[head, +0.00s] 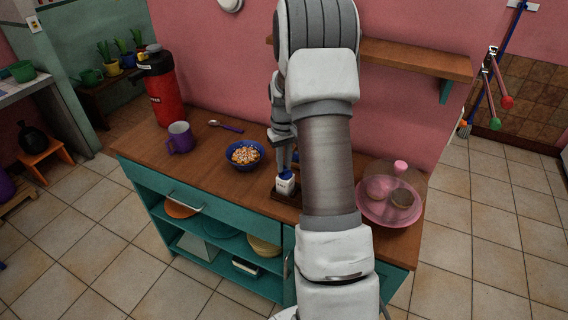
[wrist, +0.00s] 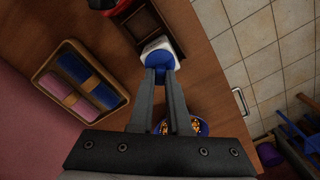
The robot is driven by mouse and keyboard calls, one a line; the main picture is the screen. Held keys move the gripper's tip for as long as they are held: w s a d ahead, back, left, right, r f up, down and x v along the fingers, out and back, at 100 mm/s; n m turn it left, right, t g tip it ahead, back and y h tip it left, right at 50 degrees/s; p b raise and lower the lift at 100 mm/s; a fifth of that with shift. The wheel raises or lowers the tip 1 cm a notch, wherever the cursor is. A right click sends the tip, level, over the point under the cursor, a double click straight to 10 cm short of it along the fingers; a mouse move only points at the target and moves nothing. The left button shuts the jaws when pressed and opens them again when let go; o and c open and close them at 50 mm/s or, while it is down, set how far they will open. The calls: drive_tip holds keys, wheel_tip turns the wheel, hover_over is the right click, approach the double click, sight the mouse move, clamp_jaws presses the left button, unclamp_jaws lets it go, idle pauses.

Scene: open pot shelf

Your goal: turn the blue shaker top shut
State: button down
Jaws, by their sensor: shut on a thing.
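The shaker (head: 285,187) has a white body and a blue top (head: 286,175). It stands upright at a dark wooden holder (head: 279,195) on the counter. My gripper (head: 285,166) comes down on it from above. In the wrist view, the two grey fingertips of my gripper (wrist: 160,76) are shut on the blue top (wrist: 159,59). The white body (wrist: 150,46) shows just past it, against the dark holder (wrist: 141,26). The fingers cover part of the top, and I cannot tell how far it is turned.
A blue bowl of cereal (head: 245,154), a purple mug (head: 180,137), a spoon (head: 225,126) and a red flask (head: 163,92) stand to the left. A pink covered dish (head: 392,205) is to the right. A tray (wrist: 48,83) with rolled cloths lies near my fingers.

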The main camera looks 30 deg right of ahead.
drive_tip(key=shift+m, duration=0.5)
idle(0.3)
drive_tip(key=c, duration=0.9)
unclamp_jaws()
drive_tip(key=shift+o, duration=0.2)
wheel_tip(320, 180, up, 18)
drive_tip(key=shift+f, duration=0.25)
